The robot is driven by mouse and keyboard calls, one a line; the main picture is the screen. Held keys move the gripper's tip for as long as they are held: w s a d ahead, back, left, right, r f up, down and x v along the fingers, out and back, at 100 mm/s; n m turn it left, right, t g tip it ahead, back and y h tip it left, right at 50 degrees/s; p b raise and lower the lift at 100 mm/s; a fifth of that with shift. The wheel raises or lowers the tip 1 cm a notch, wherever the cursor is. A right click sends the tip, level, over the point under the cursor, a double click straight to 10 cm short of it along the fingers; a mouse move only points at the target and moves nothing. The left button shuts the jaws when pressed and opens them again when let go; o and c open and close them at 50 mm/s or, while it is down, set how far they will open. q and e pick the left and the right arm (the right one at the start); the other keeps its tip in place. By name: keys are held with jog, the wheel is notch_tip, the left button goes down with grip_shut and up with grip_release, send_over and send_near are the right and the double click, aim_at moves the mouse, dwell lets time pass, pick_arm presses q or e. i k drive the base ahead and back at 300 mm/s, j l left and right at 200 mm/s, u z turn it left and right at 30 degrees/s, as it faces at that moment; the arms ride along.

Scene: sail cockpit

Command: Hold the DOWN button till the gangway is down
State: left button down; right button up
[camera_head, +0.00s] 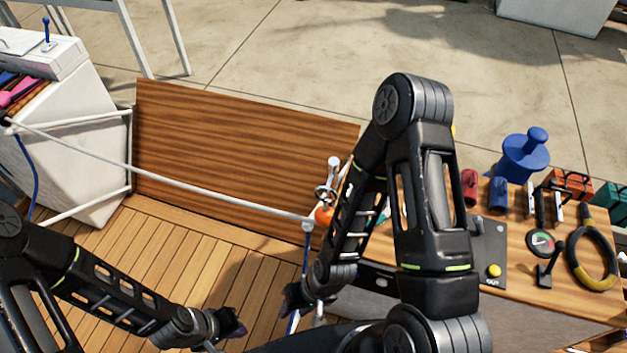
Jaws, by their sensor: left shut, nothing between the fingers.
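A grey control panel (481,247) on the wooden console top carries a yellow button (494,270), with small lettering beside it that seems to read OUT. I cannot make out a DOWN button; my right arm covers part of the console. A large brown wooden panel (240,165) stands tilted behind the deck; I cannot tell if it is the gangway. My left gripper (238,328) is shut and empty, low over the deck. My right gripper (292,298) is left of the console, near a hanging blue line; its fingers are too small and dark to read.
A white boom or rope (170,177) crosses in front of the panel to an orange ball (324,215). The slatted deck (150,240) is clear.

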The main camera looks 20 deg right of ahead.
aim_at(381, 281)
jog(key=k, duration=0.65)
jog(key=z, duration=1.85)
jog(key=i+j, duration=0.1)
jog(key=i, duration=0.15)
jog(key=i+j, duration=0.1)
jog(key=i, duration=0.2)
jog(key=k+j+u, duration=0.1)
jog(key=u, duration=0.15)
jog(key=k+j+u, duration=0.25)
jog(key=k+l, duration=0.05)
jog(key=l, duration=0.05)
